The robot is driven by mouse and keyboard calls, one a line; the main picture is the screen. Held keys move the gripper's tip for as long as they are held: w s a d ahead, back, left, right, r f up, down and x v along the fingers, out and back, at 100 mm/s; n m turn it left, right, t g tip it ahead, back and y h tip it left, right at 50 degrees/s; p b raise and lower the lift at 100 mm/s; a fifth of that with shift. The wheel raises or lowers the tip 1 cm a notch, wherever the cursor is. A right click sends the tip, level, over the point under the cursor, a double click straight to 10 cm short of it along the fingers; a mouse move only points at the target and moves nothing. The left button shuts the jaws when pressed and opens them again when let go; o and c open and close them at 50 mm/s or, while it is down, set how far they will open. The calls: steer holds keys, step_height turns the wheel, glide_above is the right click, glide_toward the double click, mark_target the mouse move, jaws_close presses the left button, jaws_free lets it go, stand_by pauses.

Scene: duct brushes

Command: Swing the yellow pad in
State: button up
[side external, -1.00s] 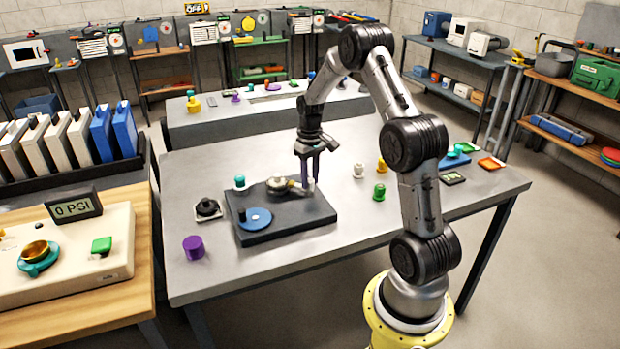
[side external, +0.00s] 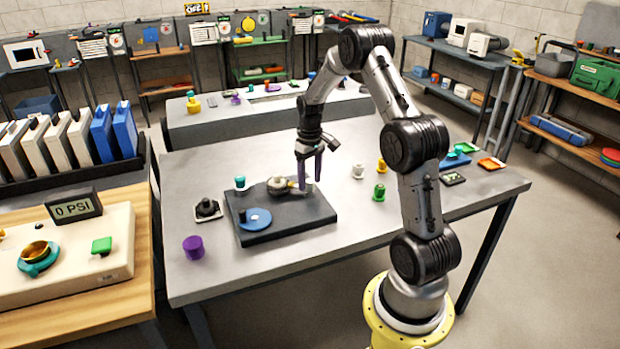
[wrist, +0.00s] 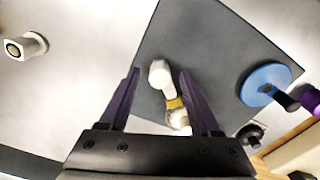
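The yellow pad (wrist: 174,103) shows as a small yellow band beside white parts (wrist: 160,76) in the wrist view. In the side external view the yellow pad (side external: 291,184) is a small spot at the right of a cream round part (side external: 277,185) on the dark board (side external: 290,215). My gripper (side external: 310,186) points down over the board's back right, close to the pad. In the wrist view my gripper (wrist: 159,75) has its purple fingers apart on either side of the white and yellow piece. I cannot tell whether a finger touches it.
A blue disc (side external: 256,219) lies on the board's front left, and a teal-topped piece (side external: 240,184) is at its back left. A black fitting (side external: 208,209) and purple cylinder (side external: 193,247) stand left. White (side external: 358,171) and green (side external: 379,192) pieces stand right. The table's front is clear.

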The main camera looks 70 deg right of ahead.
mark_target(310, 180)
step_height(310, 180, up, 14)
stand_by(0.6)
steer(key=shift+f, duration=0.1)
